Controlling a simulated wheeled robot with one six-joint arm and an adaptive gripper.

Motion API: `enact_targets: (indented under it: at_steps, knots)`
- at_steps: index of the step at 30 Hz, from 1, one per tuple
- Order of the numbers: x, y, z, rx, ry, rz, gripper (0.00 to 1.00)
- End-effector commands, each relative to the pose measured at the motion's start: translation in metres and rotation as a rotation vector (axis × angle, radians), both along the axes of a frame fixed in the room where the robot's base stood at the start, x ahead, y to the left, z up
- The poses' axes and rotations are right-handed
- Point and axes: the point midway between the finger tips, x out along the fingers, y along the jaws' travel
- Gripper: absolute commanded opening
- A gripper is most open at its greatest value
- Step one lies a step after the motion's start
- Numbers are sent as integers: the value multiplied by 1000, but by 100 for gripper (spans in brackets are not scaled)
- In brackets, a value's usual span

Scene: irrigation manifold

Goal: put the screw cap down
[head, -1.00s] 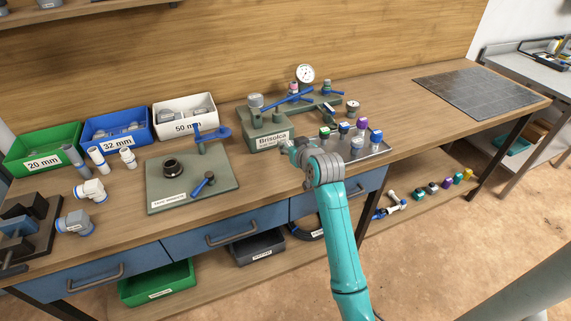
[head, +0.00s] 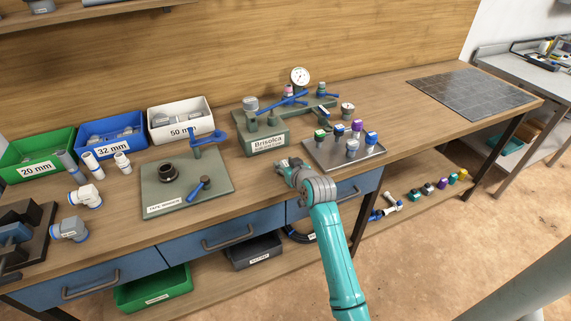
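My gripper (head: 285,164) is over the front part of the bench, in front of the block labelled Brisolca (head: 267,141) and left of the grey tray (head: 345,158). Its fingers are small and seen from behind, so I cannot tell whether they are open or shut. I cannot make out a screw cap between them. A grey, round, cap-like piece (head: 250,104) sits on top of the left part of the Brisolca block; I cannot tell whether it is the screw cap.
The tray holds several fittings with coloured tops. A green plate (head: 220,190) with a dark ring (head: 167,172) and blue-handled parts lies left. Green (head: 38,168), blue (head: 115,140) and white (head: 180,125) bins stand behind. A pressure gauge (head: 300,77) rises at the back.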

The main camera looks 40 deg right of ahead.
Motion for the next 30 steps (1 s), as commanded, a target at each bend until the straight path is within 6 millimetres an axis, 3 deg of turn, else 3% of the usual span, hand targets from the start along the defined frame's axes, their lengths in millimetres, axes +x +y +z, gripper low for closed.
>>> enact_targets:
  at_steps: [1, 3, 14, 20, 30]
  knots:
    - [0, 0, 0, 0, 0, 0, 58]
    - [0, 0, 0, 0, 0, 0, 68]
    - [-1, 0, 4, 0, -1, 0, 68]
    - [-26, 8, 14, 0, -1, 0, 68]
    - [-84, 25, 39, 0, 0, -1, 68]
